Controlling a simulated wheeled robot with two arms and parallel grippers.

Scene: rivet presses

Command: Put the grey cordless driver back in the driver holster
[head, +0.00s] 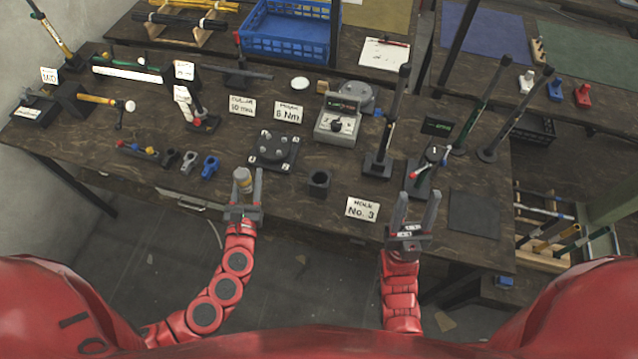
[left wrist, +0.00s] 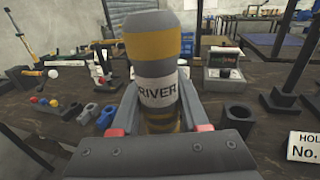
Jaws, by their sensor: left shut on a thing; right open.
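The grey cordless driver (head: 243,178) has a yellow band and a white label; it fills the middle of the left wrist view (left wrist: 156,75), where the label reads "RIVER". My left gripper (head: 247,190) is shut on it at the bench's front edge, with the driver roughly upright. A dark square open-topped socket (head: 319,182), which looks like the driver holster, stands to the right of the driver and apart from it. It appears empty, and also shows in the left wrist view (left wrist: 235,120). My right gripper (head: 419,196) is open and empty over the front edge further right.
A black fixture plate (head: 273,152) stands behind and left of the socket. A "No. 3" sign (head: 362,209) lies to its right. Blue and grey clamp parts (head: 210,166) lie left of the driver. A tall press post (head: 385,130) rises behind the sign.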

